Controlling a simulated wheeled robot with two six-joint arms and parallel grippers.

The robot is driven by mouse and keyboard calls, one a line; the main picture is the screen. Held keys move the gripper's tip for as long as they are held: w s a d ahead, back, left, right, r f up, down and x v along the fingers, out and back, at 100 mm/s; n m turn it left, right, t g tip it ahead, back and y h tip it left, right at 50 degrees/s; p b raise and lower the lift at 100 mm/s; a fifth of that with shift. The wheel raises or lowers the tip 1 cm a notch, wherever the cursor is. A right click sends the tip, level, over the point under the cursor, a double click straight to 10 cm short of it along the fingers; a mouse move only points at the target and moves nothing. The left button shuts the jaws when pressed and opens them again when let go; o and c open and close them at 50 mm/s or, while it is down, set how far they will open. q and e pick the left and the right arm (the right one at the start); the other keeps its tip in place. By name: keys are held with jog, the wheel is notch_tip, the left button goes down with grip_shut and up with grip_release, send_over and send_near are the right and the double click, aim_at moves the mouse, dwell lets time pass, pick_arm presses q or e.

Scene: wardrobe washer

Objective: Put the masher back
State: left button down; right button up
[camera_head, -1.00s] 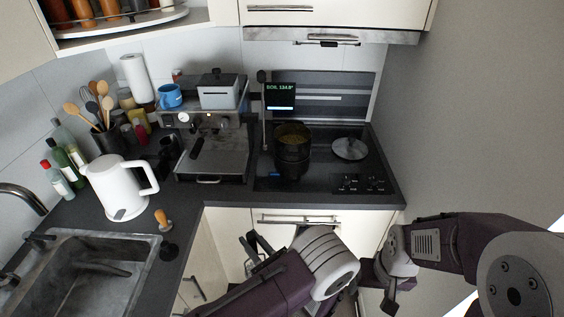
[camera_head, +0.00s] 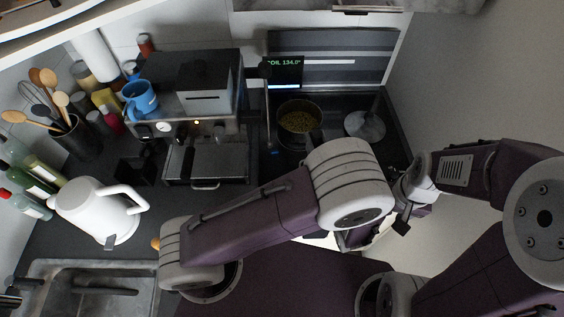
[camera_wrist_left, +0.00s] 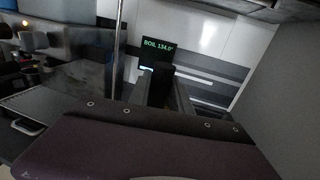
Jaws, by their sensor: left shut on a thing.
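My left arm crosses the middle of the head view, and its wrist hides its fingertips there. In the left wrist view my left gripper (camera_wrist_left: 163,88) is shut on a black upright thing (camera_wrist_left: 159,84), which I take for the masher. Only its dark upper part shows; I cannot see its working end. It is held in front of the back panel, below the lit display (camera_wrist_left: 157,48). My right gripper (camera_head: 405,206) is at the right, by the stove's front edge; its finger opening is unclear.
A pot (camera_head: 299,116) of yellowish food stands on the stove, a lid (camera_head: 365,125) to its right. A thin rod (camera_head: 268,112) stands left of the pot. The coffee machine (camera_head: 205,155), white kettle (camera_head: 98,208), utensil holder (camera_head: 78,142) and sink (camera_head: 75,268) are at the left.

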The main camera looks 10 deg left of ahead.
pick_arm(q)
jog(key=w+a+f+p, duration=0.2)
jog(key=a+f, duration=0.8)
jog(key=shift+f, duration=0.15)
jog(key=c, duration=1.2)
grip_release()
jog(key=shift+o, duration=0.2)
jog(key=shift+w, duration=0.15)
pick_arm(e)
jog(key=r, duration=0.2)
jog(key=shift+w+a+r, duration=0.2)
jog(key=shift+w+r, duration=0.1)
jog(key=shift+w, duration=0.1)
